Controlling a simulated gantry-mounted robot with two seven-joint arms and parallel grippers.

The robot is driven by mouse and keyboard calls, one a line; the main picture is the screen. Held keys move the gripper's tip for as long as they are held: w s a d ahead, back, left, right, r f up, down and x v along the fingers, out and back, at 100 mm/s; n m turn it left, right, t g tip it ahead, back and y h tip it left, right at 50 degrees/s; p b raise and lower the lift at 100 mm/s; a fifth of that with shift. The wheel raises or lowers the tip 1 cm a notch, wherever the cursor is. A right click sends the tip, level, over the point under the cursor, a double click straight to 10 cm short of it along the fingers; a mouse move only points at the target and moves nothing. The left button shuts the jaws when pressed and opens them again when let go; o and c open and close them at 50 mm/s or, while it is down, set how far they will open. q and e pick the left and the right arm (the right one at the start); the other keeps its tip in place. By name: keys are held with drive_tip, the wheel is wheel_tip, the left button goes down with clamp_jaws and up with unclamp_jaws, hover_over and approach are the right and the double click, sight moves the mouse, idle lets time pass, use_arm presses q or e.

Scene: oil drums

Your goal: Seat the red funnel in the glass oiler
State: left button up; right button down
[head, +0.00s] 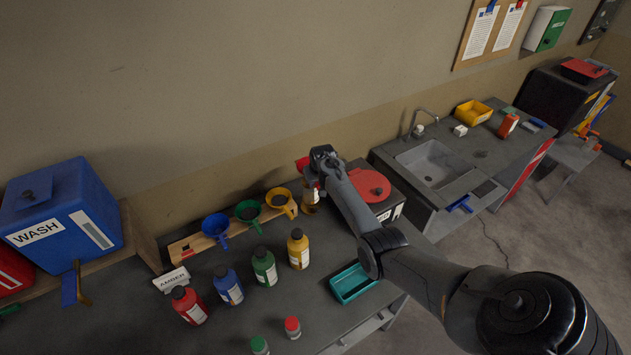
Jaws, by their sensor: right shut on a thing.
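The red funnel (301,164) shows as a small red patch at the jaws of my right gripper (318,160). My right gripper is shut on it, and the gripper and arm hide most of the funnel. Just below stands an amber vessel (311,197), partly hidden by my arm, which looks like the glass oiler. I cannot tell whether the funnel touches it or is above it. My left gripper is not in view.
A wooden rack (185,247) holds blue (215,226), green (248,211) and yellow (279,199) funnels. Several coloured bottles stand in front of it. A teal tray (352,283) lies near the bench edge. A blue WASH container (62,215) stands at left.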

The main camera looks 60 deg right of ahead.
drive_tip(key=shift+f, duration=0.1)
drive_tip(key=c, duration=0.9)
unclamp_jaws()
drive_tip(key=shift+s+a+r, duration=0.15)
drive_tip(key=shift+r, duration=0.45)
drive_tip(key=v, duration=0.8)
drive_tip(key=shift+s+a+r+b, duration=0.15)
drive_tip(key=shift+r+b, duration=0.2)
drive_tip(key=shift+b, duration=0.05)
drive_tip(key=shift+s+a+r, duration=0.1)
drive_tip(key=shift+s+r, duration=0.05)
drive_tip(key=shift+r, duration=0.2)
